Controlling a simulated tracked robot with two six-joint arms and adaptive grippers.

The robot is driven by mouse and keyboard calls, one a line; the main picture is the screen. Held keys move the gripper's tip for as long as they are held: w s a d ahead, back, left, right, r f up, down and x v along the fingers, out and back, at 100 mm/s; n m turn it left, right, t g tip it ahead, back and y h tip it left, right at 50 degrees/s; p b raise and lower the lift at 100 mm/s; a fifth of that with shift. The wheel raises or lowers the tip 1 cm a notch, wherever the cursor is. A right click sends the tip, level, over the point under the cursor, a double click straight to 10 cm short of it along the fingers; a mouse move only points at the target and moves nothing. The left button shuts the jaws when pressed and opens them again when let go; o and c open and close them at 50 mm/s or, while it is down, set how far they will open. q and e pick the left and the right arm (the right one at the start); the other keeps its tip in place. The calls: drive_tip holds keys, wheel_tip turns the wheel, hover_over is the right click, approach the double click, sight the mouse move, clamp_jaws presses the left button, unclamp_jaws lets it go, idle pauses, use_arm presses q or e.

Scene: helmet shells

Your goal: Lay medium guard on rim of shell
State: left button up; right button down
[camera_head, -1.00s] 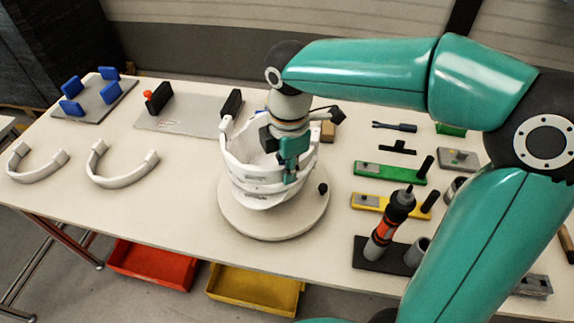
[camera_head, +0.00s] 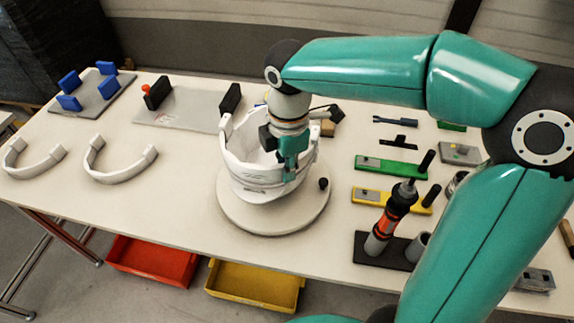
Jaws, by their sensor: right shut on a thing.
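The white helmet shell (camera_head: 262,191) stands on a round pale turntable (camera_head: 237,217) in the middle of the table. My right gripper (camera_head: 290,174) is shut on the white U-shaped medium guard (camera_head: 250,173) at its front right. The guard lies around the top of the shell, seemingly touching the rim; white against white makes the exact contact hard to tell. One raised end of the guard shows at the back left. The gripper and wrist hide part of the guard and the shell's inside. My left gripper is not in view.
Two other white U-shaped guards (camera_head: 30,171) (camera_head: 122,177) lie on the table at left. Behind are a grey plate with blue blocks (camera_head: 98,98) and a plate with black blocks (camera_head: 180,110). A red-black screwdriver (camera_head: 392,215) stands at right, near green and yellow bars.

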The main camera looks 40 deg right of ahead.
drive_tip(key=shift+f, duration=0.2)
drive_tip(key=c, duration=1.1)
unclamp_jaws()
drive_tip(key=shift+c, duration=0.2)
wheel_tip(320, 180, up, 12)
drive_tip(key=shift+f, duration=0.1)
